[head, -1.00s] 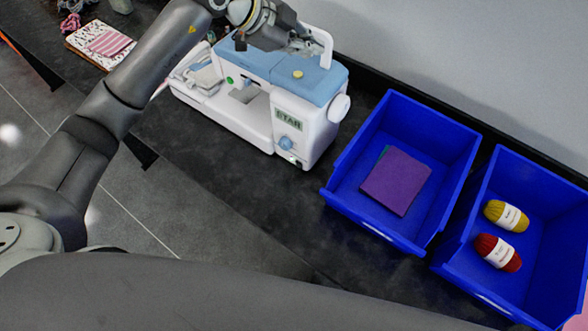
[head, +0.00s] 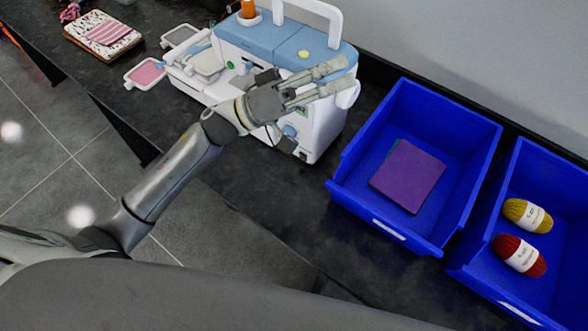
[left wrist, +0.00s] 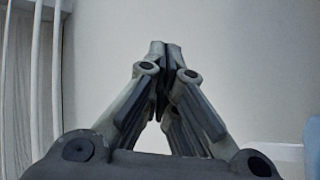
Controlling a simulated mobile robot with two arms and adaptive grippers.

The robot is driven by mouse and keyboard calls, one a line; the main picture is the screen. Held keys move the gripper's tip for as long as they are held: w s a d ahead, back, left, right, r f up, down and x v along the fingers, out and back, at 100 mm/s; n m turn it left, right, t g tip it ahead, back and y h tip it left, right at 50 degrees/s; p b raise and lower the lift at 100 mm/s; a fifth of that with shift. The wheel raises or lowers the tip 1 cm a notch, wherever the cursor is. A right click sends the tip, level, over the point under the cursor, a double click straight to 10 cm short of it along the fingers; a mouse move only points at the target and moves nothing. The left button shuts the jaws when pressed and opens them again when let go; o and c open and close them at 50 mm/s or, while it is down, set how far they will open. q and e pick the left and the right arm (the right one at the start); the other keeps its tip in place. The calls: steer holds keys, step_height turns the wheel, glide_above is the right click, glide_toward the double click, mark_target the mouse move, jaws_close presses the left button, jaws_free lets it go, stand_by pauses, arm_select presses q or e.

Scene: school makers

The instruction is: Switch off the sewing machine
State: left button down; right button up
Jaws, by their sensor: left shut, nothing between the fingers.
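The white and blue sewing machine (head: 243,43) stands on the black worktop in the head view. Its green button (head: 231,65) shows on the front, and part of its light-blue dial (head: 290,130) shows low on the right end. My left gripper (head: 346,74) is in front of the machine's right end, its fingers pointing right and covering the label and part of the front. It is shut and empty. In the left wrist view its fingertips (left wrist: 160,50) meet, with only pale wall behind them. I cannot tell whether it touches the machine. My right gripper is out of view.
A blue bin (head: 345,185) with purple fabric (head: 408,176) stands right of the machine. A second blue bin (head: 484,232) holds yellow yarn (head: 527,215) and red yarn (head: 519,256). Embroidery frames (head: 146,73) lie at the machine's left. A wall runs behind.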

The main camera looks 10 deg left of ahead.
arm_select(q)
steer(key=w+a+f+n+t+y+b, duration=0.25)
steer(key=a+f+n+t+y, duration=0.3)
steer(key=n+t, duration=0.65)
steer(key=n+t+y+b, duration=0.1)
steer(key=n+y+b, duration=0.2)
steer(key=n+y, duration=0.8)
glide_above(302, 159)
steer(key=s+a, duration=0.5)
steer(key=s, duration=0.1)
step_height(302, 159, down, 11)
steer(key=n+h, duration=0.3)
steer(key=s+f+n+g+y+b, duration=0.1)
steer(key=s+f+n, duration=0.2)
steer(key=f, duration=0.3)
steer(key=s+a+f+n+g+y+b, duration=0.1)
steer(key=s+f+n+g, duration=0.1)
steer(key=f, duration=0.4)
steer(key=s+f+n+g+y+b, duration=0.1)
steer(key=s+f+n+g+b, duration=0.1)
steer(key=s+f+n, duration=0.2)
steer(key=shift+a+f+n, duration=0.2)
steer(key=shift+f+n, duration=0.2)
steer(key=shift+f, duration=0.1)
steer(key=shift+a+f+n, duration=0.2)
steer(key=shift+f+n, duration=0.2)
steer(key=shift+f, duration=0.05)
steer(key=shift+s+d+f+n+g, duration=0.1)
steer(key=shift+s+f+n+g, duration=0.25)
steer(key=shift+s, duration=0.15)
